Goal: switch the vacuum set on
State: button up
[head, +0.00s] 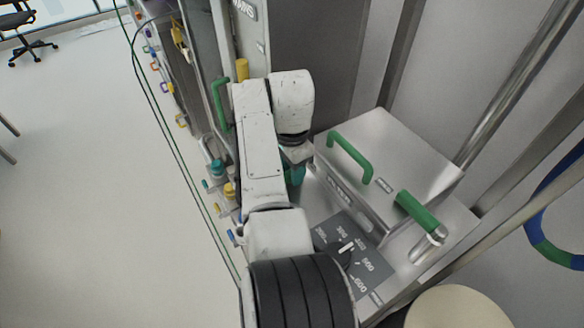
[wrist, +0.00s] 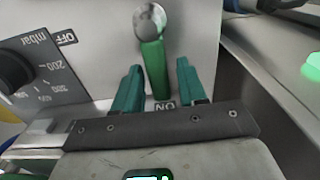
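In the wrist view a green lever (wrist: 154,66) with a round metal end stands on a grey metal face. An ON label (wrist: 165,104) is by its near end, and an OFF label (wrist: 63,39) is to the left. My gripper (wrist: 158,80) is open, its two teal fingers on either side of the lever with gaps showing. In the head view my gripper's teal part (head: 294,172) is mostly hidden behind my arm, left of a metal box (head: 400,150). I cannot tell this lever in the head view.
A black dial (wrist: 12,72) marked in mbar is left of the fingers. The metal box carries a green handle (head: 352,156) and a green-gripped bar (head: 418,212). A dark dial panel (head: 370,268) is in front of it. Bare floor (head: 90,190) lies left.

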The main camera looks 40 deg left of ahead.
jog(key=shift+o, duration=0.6)
notch_tip(320, 180, up, 11)
jog(key=shift+f, duration=0.15)
dwell(0.4)
